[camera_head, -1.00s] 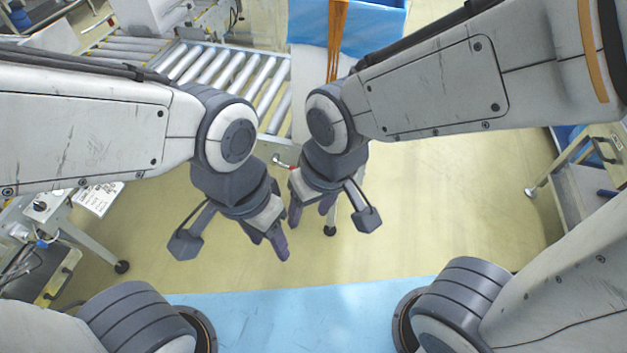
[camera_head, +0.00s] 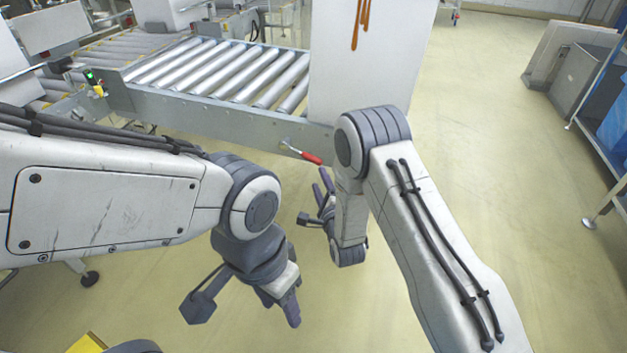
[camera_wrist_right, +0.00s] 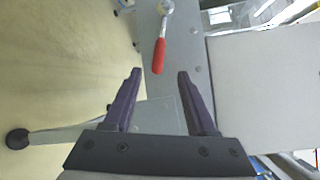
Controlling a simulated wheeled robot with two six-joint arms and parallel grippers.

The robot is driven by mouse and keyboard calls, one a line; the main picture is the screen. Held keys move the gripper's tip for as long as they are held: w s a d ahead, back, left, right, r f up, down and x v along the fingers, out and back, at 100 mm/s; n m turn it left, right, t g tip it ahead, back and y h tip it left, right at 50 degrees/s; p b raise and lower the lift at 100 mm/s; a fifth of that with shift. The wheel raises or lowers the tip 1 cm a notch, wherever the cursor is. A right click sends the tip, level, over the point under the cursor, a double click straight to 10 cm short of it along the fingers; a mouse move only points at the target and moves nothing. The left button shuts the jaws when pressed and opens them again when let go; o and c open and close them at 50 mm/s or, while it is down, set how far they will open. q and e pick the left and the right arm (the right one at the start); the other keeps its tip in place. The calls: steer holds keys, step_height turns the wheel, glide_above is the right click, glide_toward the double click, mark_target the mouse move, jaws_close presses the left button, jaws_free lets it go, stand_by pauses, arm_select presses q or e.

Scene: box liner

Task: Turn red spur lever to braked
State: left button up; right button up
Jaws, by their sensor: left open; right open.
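The red spur lever (camera_head: 305,154) has a red handle and a metal pivot on the grey side frame of the roller conveyor. In the head view its handle points right and slightly down. The right wrist view shows the lever (camera_wrist_right: 159,56) ahead of the fingers and apart from them. My right gripper (camera_head: 322,188) is open and empty just below the lever; its two purple fingers also show in the right wrist view (camera_wrist_right: 160,75). My left gripper (camera_head: 289,305) is lower, away from the lever, with its fingers pointing down. Its fingers overlap in the head view.
The roller conveyor (camera_head: 225,72) stands at the back left, with a white panel (camera_head: 365,75) with orange streaks at its right end. A rack with blue bins (camera_head: 613,130) stands at the far right. The yellow floor (camera_head: 480,150) between is clear.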

mark_target(313, 161)
arm_select(q)
step_height(313, 161, down, 4)
steer(key=b, duration=0.3)
arm_select(e)
steer(key=shift+m+t, duration=0.3)
steer(key=shift+t, duration=0.1)
steer(key=x, duration=0.6)
steer(key=f+x, duration=0.1)
steer(key=x, duration=0.3)
steer(key=shift+w+d, duration=0.2)
steer(key=shift+d, duration=0.05)
jaws_close()
steer(key=shift+f, duration=0.1)
